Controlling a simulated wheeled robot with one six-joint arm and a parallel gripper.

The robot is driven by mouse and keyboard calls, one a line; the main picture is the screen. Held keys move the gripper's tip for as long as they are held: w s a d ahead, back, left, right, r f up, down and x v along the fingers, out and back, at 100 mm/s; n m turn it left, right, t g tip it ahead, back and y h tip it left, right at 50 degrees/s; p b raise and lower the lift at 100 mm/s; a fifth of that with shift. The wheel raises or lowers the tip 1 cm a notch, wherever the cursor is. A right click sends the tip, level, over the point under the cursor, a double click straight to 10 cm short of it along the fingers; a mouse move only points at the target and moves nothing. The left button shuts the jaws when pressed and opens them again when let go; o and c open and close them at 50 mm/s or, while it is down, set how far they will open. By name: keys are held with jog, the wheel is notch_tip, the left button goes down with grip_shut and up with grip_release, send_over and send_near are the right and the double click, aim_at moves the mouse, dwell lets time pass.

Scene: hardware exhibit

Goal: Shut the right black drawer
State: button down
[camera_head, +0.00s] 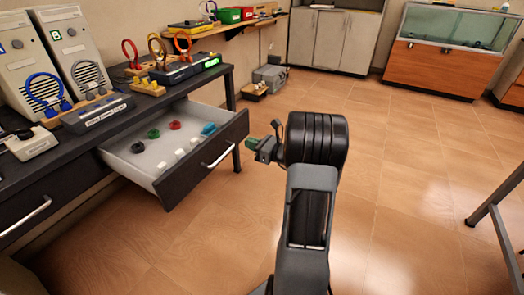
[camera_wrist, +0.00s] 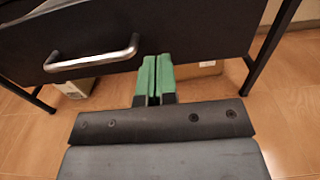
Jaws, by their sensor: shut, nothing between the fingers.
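The right black drawer (camera_head: 209,160) is pulled out of the dark desk in the head view, with its white inside and several small coloured items showing. Its front and silver handle (camera_wrist: 92,60) fill the upper part of the wrist view. My gripper (camera_head: 266,147) is just right of the drawer front in the head view. In the wrist view its green fingers (camera_wrist: 154,78) are shut and empty, pointing at the drawer front right of the handle. I cannot tell whether they touch the front.
A left drawer with a silver handle (camera_head: 25,216) is in the desk at the left. A grey toolbox (camera_head: 270,77) is on the floor behind. The tiled floor at right is mostly clear.

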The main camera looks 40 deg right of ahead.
aim_at(231, 137)
jog(key=shift+b+x, duration=0.7)
jog(key=shift+x, duration=2.25)
